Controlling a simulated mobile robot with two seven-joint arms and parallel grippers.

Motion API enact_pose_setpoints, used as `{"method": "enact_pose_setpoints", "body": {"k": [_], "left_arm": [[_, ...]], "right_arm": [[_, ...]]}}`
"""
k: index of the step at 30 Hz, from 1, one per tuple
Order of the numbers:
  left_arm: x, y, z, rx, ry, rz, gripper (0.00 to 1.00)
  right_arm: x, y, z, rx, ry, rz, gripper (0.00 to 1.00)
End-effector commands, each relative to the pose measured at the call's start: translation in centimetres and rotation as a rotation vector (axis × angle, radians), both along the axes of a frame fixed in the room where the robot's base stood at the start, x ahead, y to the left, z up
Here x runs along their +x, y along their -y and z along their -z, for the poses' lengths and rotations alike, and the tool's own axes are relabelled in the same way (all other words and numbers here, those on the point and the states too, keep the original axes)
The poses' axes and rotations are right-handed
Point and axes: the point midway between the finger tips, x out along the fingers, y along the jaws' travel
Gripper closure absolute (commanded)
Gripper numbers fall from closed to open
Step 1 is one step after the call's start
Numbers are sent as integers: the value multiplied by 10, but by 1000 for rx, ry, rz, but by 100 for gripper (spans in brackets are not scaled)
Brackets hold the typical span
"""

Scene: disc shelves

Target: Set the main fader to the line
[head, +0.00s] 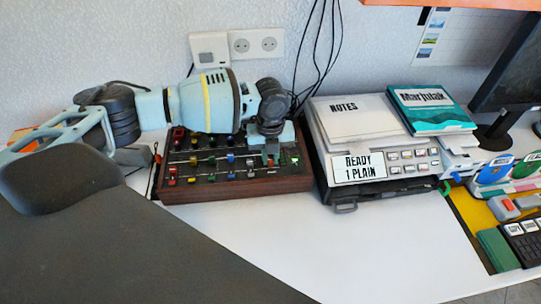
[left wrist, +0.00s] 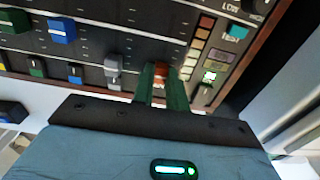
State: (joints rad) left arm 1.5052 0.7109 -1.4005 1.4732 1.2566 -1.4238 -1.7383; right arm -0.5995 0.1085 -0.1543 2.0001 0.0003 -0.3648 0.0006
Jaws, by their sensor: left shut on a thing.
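The mixer (head: 236,185) is a dark panel in a reddish wooden case, with rows of coloured knobs and fader caps. My left gripper (head: 271,155) is over its right end, pointing down. In the left wrist view, the two green fingers of my left gripper (left wrist: 162,88) are shut on the main fader (left wrist: 161,69), a reddish cap that shows between them. The fingers hide most of the cap and its slot. I cannot make out the line beside it. My right gripper is not in view.
A grey fader (left wrist: 113,70) stands close left of the fingers, with blue faders beyond. A level meter (left wrist: 196,48) and a teal button (left wrist: 236,31) are on the right. A printer (head: 375,150) stands right of the mixer. The white desk (head: 270,235) in front is clear.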

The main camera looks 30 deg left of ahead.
Motion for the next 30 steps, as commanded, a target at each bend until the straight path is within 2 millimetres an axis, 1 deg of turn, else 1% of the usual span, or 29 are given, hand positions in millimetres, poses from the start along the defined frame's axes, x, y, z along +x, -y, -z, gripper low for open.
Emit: {"method": "enact_pose_setpoints", "body": {"k": [6,9,18,19,23,24,30], "left_arm": [[23,-17,3,0,-1,-6,100],[29,-22,2,-1,-2,-4,100],[30,-23,0,-1,-2,-1,100],[30,-23,0,-1,-2,-1,83],[30,-23,0,0,-2,-1,66],[30,-23,0,0,-2,-1,64],[30,-23,0,-1,-1,-1,64]], "right_arm": [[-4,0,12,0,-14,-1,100],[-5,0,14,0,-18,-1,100],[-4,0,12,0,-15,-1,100],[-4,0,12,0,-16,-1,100],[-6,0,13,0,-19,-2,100],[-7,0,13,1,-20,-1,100],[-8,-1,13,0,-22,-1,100]]}}
